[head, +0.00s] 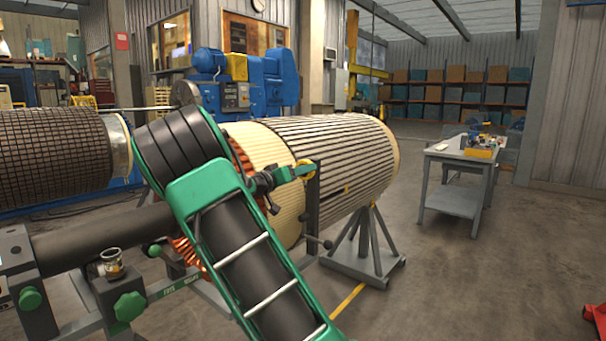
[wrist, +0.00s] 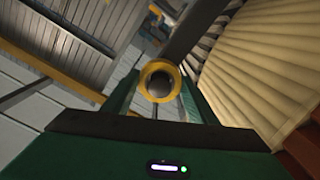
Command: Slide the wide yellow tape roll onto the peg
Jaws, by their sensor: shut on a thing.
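My gripper (head: 298,172) is in the middle of the head view, in front of the large ribbed rotor. It is shut on the yellow tape roll (head: 308,167), which shows as a small ring at the fingertips. In the wrist view the roll (wrist: 176,71) sits between the green fingers, with its hole facing the camera. A dark upright bar (head: 312,205) stands right by the roll in the head view. I cannot clearly make out the peg, nor tell whether the roll is around it or apart from it.
The ribbed rotor (head: 350,150) rests on a grey stand (head: 362,262) close behind my gripper. A second dark rotor (head: 50,155) lies at the left. A glass jar (head: 113,265) stands at lower left. A grey workbench (head: 458,160) is at the right, with open floor before it.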

